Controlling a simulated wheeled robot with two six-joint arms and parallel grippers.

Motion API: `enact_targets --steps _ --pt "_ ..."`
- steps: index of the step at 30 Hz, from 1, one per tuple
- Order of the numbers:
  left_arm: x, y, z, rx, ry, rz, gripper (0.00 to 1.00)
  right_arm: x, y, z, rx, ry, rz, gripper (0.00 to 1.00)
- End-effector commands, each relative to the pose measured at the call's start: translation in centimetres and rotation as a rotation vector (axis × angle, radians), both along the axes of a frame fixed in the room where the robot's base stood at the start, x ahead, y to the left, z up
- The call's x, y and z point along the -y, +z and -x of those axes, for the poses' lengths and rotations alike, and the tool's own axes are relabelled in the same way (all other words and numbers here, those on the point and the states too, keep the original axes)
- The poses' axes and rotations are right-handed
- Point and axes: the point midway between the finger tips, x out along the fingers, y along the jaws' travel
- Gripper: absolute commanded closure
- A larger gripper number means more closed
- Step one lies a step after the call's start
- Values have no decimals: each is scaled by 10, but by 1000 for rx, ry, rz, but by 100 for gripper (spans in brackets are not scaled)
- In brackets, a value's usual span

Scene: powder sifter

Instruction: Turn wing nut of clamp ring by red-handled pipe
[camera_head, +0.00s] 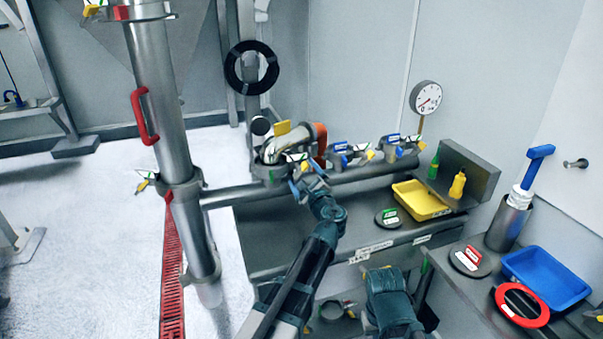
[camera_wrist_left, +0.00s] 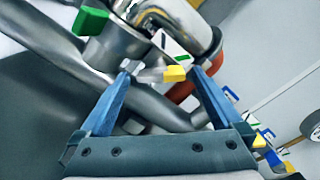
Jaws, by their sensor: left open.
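My left gripper (camera_head: 305,190) is open at the clamp joint (camera_head: 268,170) under a shiny elbow pipe (camera_head: 288,140). An orange-red curved part (camera_head: 319,143) sits beside that elbow; it also shows in the left wrist view (camera_wrist_left: 182,92). In the wrist view, the two blue fingers (camera_wrist_left: 165,78) stand on either side of a wing nut with a yellow tip (camera_wrist_left: 175,74). I cannot tell whether they touch it. A green-tipped piece (camera_wrist_left: 90,21) lies left of the fingers. A tall vertical pipe (camera_head: 152,75) at the left carries a red handle (camera_head: 140,115). My right gripper's fingers do not show.
More clamps with blue and yellow parts (camera_head: 343,155) line the horizontal pipe to the right. A yellow tray (camera_head: 421,211) sits on the bench, with a gauge (camera_head: 425,97) behind. A blue tray (camera_head: 546,303) and red ring (camera_head: 501,300) are at the lower right.

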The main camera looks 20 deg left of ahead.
Motion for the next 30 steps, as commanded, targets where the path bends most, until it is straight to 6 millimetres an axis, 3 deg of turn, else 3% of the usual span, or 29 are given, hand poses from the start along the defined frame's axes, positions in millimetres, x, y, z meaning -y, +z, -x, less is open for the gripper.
enact_targets --steps 6,16,27,30 --pt "-9 0 -14 0 0 0 0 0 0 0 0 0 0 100" --pt "-10 0 -15 0 0 0 0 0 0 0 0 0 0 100" --pt "-10 0 -15 0 0 0 67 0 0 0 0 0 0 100" --pt "-10 0 -15 0 0 0 81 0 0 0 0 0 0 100"
